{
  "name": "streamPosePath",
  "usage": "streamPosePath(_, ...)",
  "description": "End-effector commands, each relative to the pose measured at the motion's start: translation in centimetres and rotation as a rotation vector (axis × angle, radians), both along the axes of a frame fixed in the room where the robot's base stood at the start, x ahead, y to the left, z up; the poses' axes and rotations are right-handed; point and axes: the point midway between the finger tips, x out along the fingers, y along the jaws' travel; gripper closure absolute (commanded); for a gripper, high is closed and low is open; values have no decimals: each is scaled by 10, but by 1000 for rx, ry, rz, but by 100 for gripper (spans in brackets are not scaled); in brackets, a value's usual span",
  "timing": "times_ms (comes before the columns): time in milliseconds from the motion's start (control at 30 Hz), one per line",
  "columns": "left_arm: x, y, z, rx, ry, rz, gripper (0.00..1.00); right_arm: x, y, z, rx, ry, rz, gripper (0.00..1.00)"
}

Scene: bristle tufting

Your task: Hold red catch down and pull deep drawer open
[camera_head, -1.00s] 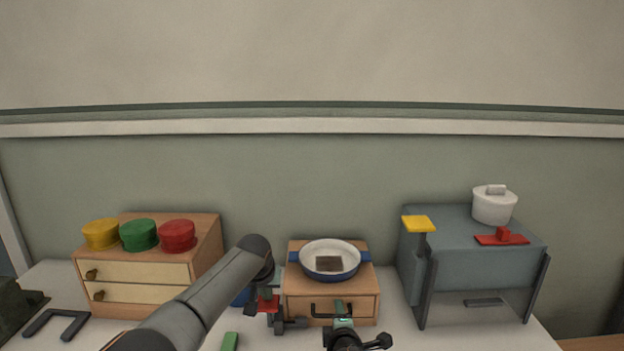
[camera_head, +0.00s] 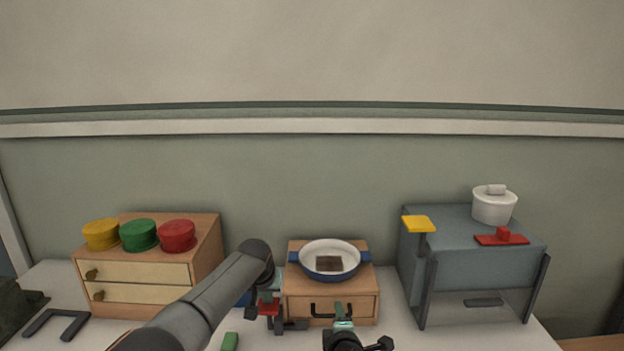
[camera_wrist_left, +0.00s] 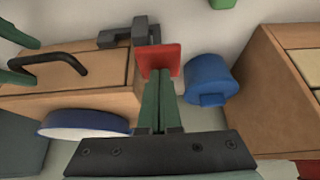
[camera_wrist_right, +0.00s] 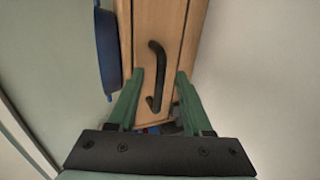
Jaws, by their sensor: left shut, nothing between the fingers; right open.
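The deep drawer (camera_head: 362,307) is the front of a small wooden box, with a black bar handle (camera_head: 330,313). The red catch (camera_head: 268,309) is a flat plate on a dark bracket beside the drawer's left edge. My left gripper (camera_wrist_left: 159,74) is shut and empty, its fingertips against the red catch (camera_wrist_left: 160,57) in the left wrist view. My right gripper (camera_wrist_right: 160,74) is open in front of the drawer, with the handle (camera_wrist_right: 156,76) between its fingers but not gripped. The drawer looks closed.
A blue-rimmed pan (camera_head: 331,260) with a brown block sits on the box. A blue round container (camera_wrist_left: 208,79) stands near the catch. A wooden chest (camera_head: 209,250) with coloured lids is left; a grey cabinet (camera_head: 470,222) is right. A green piece (camera_head: 230,341) lies in front.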

Motion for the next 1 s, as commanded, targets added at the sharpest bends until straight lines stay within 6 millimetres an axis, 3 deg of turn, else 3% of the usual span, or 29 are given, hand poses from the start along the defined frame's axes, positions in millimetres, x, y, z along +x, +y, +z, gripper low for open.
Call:
streamPosePath(700, -1, 0, -1, 0, 2, 1, 100, -54, -1, 20, 0, 2, 0, 50)
streamPosePath(1000, 0, 0, -1, 0, 2, 1, 100, -61, -1, 23, -1, 2, -1, 50)
